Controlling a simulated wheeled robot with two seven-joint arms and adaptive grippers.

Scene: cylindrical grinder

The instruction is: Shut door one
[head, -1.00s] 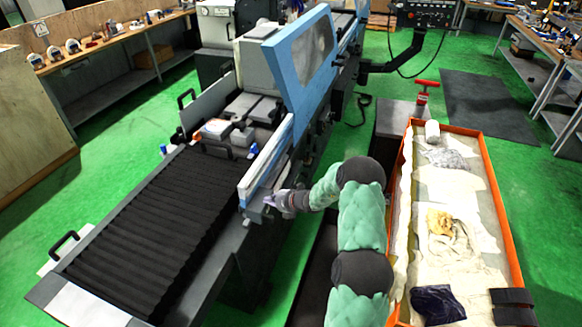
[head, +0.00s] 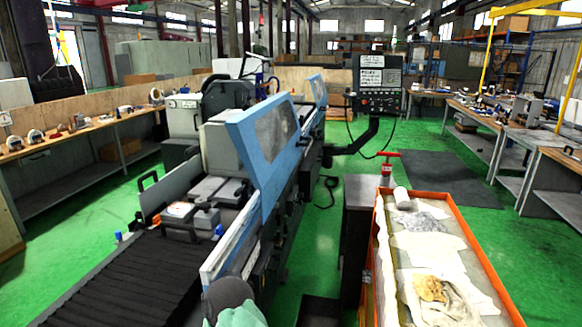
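The cylindrical grinder runs away from me at left of centre. Its large blue door (head: 246,140) with a dark window stands upright along the machine's right side. A second blue panel (head: 317,88) stands farther back. I cannot tell from a label which one is door one. A low white and blue panel (head: 232,240) lies nearer, in front of the large door; the work area to its left is exposed. A green-sleeved arm of mine with a dark joint shows at the bottom edge, near the low panel's near end. Neither gripper shows in this view.
A black ribbed cover (head: 128,280) spans the near bed. An orange-rimmed tray (head: 458,222) with cloths stands right, beside a dark cabinet (head: 355,235). The control panel (head: 380,85) hangs on an arm behind.

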